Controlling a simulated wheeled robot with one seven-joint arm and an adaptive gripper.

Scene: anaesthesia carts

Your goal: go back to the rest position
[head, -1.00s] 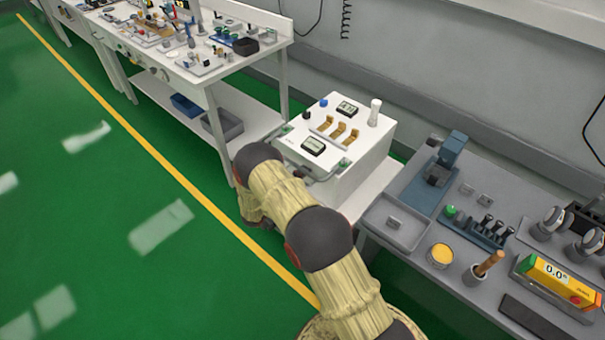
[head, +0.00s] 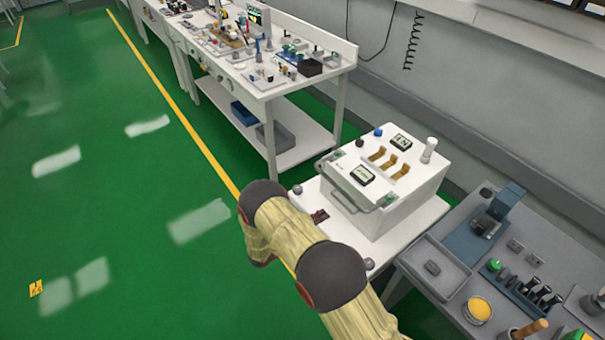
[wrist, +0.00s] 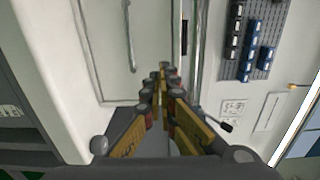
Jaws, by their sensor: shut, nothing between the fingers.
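My gripper (wrist: 163,75) shows in the wrist view with its yellow and dark fingers together and nothing between them. In the head view my arm reaches up from the bottom, and its bent part lies in front of the white box's stand. I cannot make out the fingers there. The white box (head: 407,205) has a front handle, two small displays and brass-coloured levers on top. It stands on a white table (head: 425,226), right of my arm. In the wrist view a pale panel and a grey bar lie beyond the fingers; I cannot tell how far away.
A white workbench (head: 350,52) with many small tools and bins on its lower shelf stands behind. A grey bench (head: 452,300) with a tray (head: 455,275) and a yellow-topped pot (head: 479,309) is at the lower right.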

